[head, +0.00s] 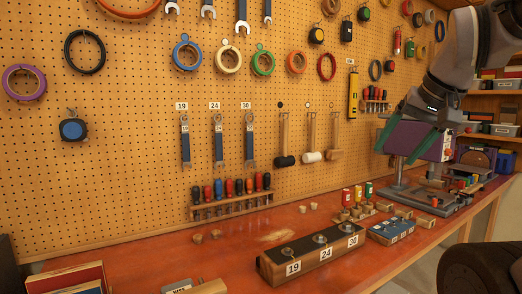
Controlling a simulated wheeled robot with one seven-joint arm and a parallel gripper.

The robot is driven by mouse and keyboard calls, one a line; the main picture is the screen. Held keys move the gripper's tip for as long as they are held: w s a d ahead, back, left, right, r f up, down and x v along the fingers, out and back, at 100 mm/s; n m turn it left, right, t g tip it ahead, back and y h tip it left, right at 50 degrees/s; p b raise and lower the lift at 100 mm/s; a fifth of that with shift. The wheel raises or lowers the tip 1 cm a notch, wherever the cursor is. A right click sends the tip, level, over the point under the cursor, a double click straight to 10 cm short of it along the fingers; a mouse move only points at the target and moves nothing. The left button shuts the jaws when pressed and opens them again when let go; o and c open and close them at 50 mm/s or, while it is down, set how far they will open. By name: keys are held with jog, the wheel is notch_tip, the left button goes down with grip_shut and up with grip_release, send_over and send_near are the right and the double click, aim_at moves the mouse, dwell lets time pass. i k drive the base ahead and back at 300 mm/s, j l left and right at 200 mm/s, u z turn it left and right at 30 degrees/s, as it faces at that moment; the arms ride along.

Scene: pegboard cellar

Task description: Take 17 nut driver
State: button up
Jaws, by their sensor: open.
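Three small upright drivers with coloured, labelled handles stand together on the bench right of centre: a red one (346,197), a yellow and red one (357,194) and a green one (368,190). Their labels are too small to read, so I cannot tell which is the 17 nut driver. Their lower ends meet small wooden blocks. My gripper (405,140) hangs at the upper right, above and to the right of these drivers. Its two green fingers are apart, with nothing visible between them. It is clear of the drivers.
A dark block (310,257) marked 19, 24 and 30 lies at the bench front. A blue box (390,231) is right of it. A screwdriver rack (232,205) stands by the pegboard (130,150). A purple machine (412,140) is behind my gripper. Bare red bench (150,262) lies left.

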aim_at(368, 185)
jog(key=i+l+u, duration=0.1)
jog(key=u, duration=0.25)
jog(key=l+u, duration=0.25)
jog(key=u, duration=0.15)
jog(key=l+u, duration=0.55)
jog(key=l, duration=0.5)
jog(key=l+u, duration=0.2)
jog(key=l, duration=0.5)
jog(key=k+l+u, duration=0.15)
jog(key=l, duration=1.1)
jog(key=k+l, duration=0.1)
jog(key=l, duration=0.45)
